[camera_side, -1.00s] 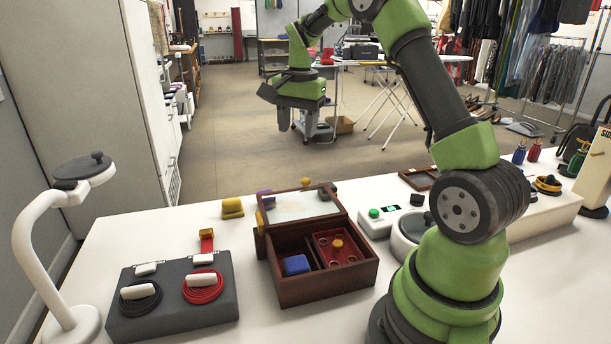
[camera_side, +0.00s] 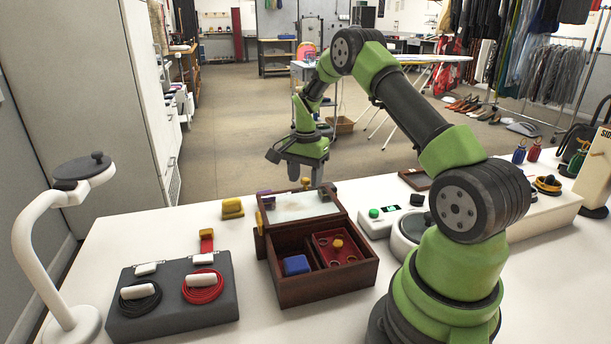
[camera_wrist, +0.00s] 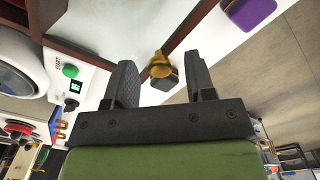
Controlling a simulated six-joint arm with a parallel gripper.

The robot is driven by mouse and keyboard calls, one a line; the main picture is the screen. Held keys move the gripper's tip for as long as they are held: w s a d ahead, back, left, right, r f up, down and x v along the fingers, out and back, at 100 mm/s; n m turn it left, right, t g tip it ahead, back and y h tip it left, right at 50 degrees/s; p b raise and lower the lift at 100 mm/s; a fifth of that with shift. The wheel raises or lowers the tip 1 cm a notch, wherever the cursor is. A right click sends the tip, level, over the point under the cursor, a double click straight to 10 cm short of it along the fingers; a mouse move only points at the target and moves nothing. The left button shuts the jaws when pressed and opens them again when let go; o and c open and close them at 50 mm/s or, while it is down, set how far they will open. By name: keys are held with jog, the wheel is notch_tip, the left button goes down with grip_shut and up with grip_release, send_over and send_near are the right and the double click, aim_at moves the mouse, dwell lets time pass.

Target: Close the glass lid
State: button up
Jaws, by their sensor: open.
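The glass lid (camera_side: 300,206) is a pale pane in a dark wood frame. It stands open, tilted back at the rear of the wooden box (camera_side: 318,288). A small brass knob (camera_side: 305,182) is at the lid's top edge. My gripper (camera_side: 296,171) is open and empty, above and behind the lid. In the wrist view, the brass knob (camera_wrist: 160,66) appears between the two open fingers, and the glass lid (camera_wrist: 110,25) fills the upper left. Whether the fingers touch the knob cannot be told; they look apart from it.
The box holds a blue block (camera_side: 296,265) and a red tray (camera_side: 336,249). A grey case with coiled cables (camera_side: 170,315) is left of it. A device with a green button (camera_side: 374,213) stands right. A yellow block (camera_side: 232,208) and a purple block (camera_wrist: 248,12) are near the lid.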

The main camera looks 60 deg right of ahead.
jog(key=shift+c, duration=0.2)
grip_shut()
jog(key=s+a, duration=0.9)
jog(key=shift+s+a, duration=0.25)
jog(key=shift+a, duration=0.05)
jog(key=shift+o, duration=0.2)
grip_release()
jog(key=shift+d, duration=0.1)
notch_tip(320, 180, up, 10)
dwell(0.5)
